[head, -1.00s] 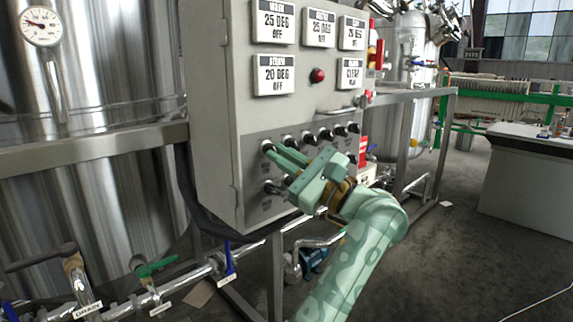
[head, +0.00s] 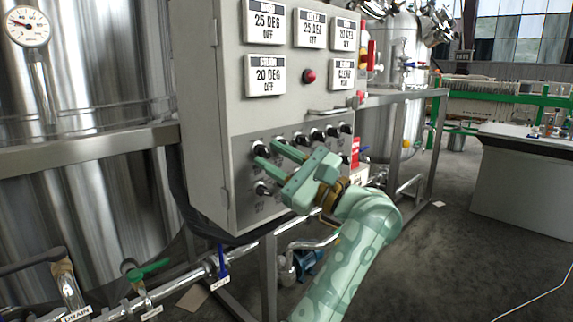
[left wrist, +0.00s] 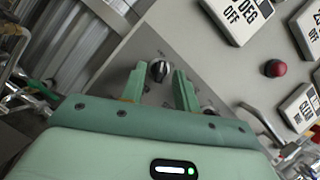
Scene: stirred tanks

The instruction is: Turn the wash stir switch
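A grey control cabinet (head: 200,110) carries a lower panel with two rows of black knobs. Their labels are too small to read, so I cannot tell which one is the wash stir switch. My left gripper (head: 266,152) is open at the left end of the upper row. The leftmost upper knob (head: 261,148) lies by its fingertips. In the left wrist view this knob (left wrist: 159,70) shows between the two spread fingers (left wrist: 158,80), just beyond or at their tips. I see no clear contact. My right gripper is not in view.
Above the knobs are several display plates (head: 265,75) and a red button (head: 309,76). A handle (head: 330,111) juts from the cabinet's edge. A lower knob (head: 263,188) sits below my gripper. Pipes with a blue valve (head: 222,262) and a green valve (head: 148,269) run below.

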